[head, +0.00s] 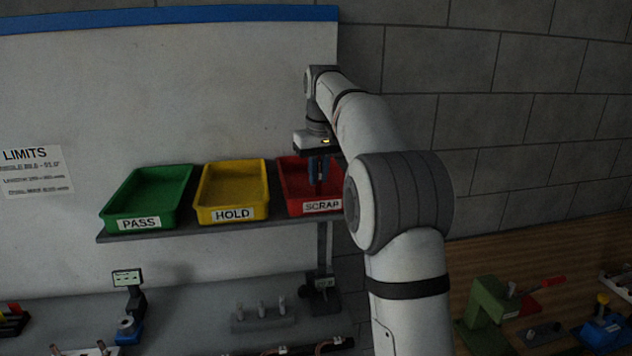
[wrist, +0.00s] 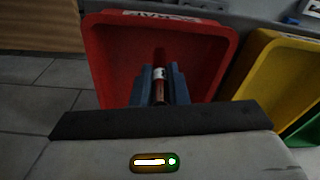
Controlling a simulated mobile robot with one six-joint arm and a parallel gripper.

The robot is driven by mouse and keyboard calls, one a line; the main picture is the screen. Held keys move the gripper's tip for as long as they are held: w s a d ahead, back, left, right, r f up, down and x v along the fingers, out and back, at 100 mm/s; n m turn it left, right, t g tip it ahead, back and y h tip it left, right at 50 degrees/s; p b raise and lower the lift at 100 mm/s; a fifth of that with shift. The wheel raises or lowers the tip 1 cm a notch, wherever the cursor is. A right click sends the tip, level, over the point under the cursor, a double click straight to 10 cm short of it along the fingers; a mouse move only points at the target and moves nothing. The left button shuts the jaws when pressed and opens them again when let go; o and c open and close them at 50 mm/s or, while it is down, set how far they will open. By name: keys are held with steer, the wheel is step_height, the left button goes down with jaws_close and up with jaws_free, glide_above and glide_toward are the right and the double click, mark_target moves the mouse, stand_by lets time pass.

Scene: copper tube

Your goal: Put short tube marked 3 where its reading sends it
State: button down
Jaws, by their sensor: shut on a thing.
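My gripper (head: 318,178) is over the red tray marked SCRAP (head: 322,207), at the right end of the shelf. In the wrist view my gripper (wrist: 158,88) is shut on a short copper tube (wrist: 158,92) with a white label near its top end. The label's mark is too small to read. The red tray (wrist: 104,60) surrounds the tube in that view and no other thing shows in it. I cannot tell whether the tube touches the tray floor. The yellow tray marked HOLD (head: 232,190) and green tray marked PASS (head: 148,197) look empty.
A LIMITS sheet (head: 38,172) hangs on the left wall; its small print is blurred. A gauge with a lit display (head: 127,278) stands on the bench below. A grey rack (head: 262,318) holds short pieces. A green tool (head: 490,312) stands at right.

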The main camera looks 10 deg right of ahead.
steer(key=shift+f, duration=1.05)
steer(key=shift+f, duration=0.1)
steer(key=c, duration=1.4)
jaws_free()
steer(key=r, duration=0.7)
steer(key=s+r, duration=0.1)
steer(key=r, duration=0.2)
steer(key=shift+d+r, duration=0.15)
steer(key=shift+r, duration=0.05)
steer(key=s+f+m+t, duration=0.1)
steer(key=s+f+t, duration=0.15)
steer(key=s, duration=1.45)
steer(key=s+a+f+m, duration=0.1)
steer(key=s+f, duration=1.6)
steer(key=s, duration=0.1)
steer(key=shift+s+f+t, duration=0.15)
steer(key=shift+s+t, duration=0.2)
steer(key=shift+s, duration=0.05)
